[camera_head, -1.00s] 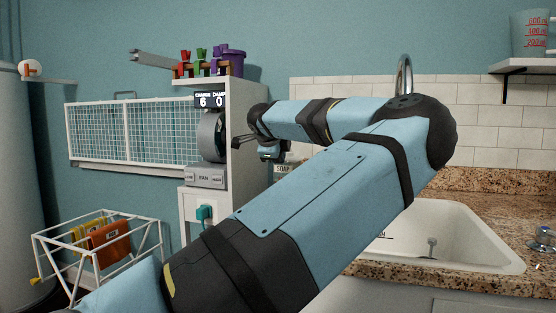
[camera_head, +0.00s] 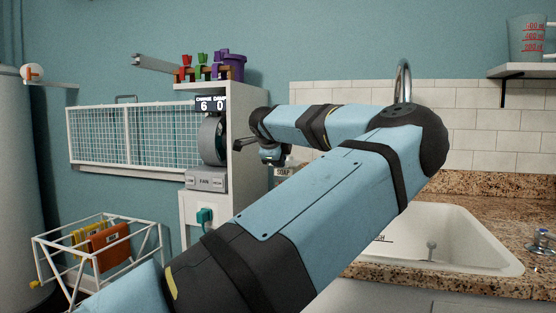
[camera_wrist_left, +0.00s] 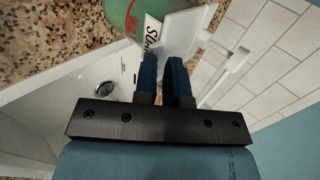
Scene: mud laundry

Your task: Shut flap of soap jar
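A white plate-like piece (camera_wrist_left: 185,32), possibly the jar's flap, lies just beyond the fingertips; contact is unclear. A lettered label and a green round shape (camera_wrist_left: 128,14) lie partly behind it. My right gripper is out of view.
A white sink basin (camera_head: 455,237) is set in the granite counter (camera_head: 500,187). A wire basket (camera_head: 160,242) is at lower left. A chrome tap (camera_head: 403,72) rises behind my elbow.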

